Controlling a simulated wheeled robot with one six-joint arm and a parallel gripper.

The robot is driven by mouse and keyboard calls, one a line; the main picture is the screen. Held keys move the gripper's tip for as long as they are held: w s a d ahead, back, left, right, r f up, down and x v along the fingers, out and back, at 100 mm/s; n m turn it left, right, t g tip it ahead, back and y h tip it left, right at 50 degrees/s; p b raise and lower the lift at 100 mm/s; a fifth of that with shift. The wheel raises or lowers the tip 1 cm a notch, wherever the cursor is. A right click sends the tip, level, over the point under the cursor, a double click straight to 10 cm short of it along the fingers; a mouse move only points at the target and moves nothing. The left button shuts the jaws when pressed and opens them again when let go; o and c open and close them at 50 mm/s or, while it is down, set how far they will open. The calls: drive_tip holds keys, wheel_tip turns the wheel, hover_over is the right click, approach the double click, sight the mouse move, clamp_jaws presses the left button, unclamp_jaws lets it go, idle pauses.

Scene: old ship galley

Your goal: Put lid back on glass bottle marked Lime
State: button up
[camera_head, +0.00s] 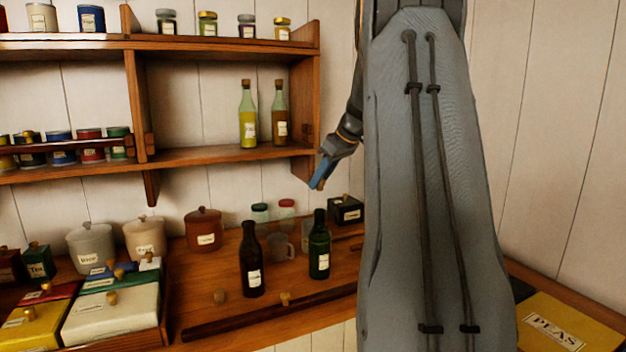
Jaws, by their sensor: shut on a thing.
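My gripper (319,184), with blue fingers, points down and left above the counter. It is shut on a small brownish thing, mostly hidden by the fingers; I cannot tell if it is a lid. A dark green glass bottle (319,240) stands upright below it, apart from it. A dark brown glass bottle (251,262) stands upright to its left. Neither shows a clear stopper, and their labels are too small to read, so I cannot tell which is marked Lime.
Behind the bottles are a jar with a green lid (260,212), a red-lidded jar (287,209), a mug (281,246) and a black box (346,210). Stoppered bottles (248,118) stand on the wooden shelf (200,160). A wooden rail (265,313) edges the counter. My arm hides the right side.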

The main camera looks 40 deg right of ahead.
drive_tip(key=shift+f+b, duration=1.8)
drive_tip(key=shift+f, duration=1.25)
drive_tip(key=shift+f+b, duration=0.15)
drive_tip(key=shift+b, duration=0.45)
idle(0.4)
drive_tip(key=o, duration=1.6)
drive_tip(key=shift+r+p, duration=2.05)
drive_tip(key=shift+r, duration=1.45)
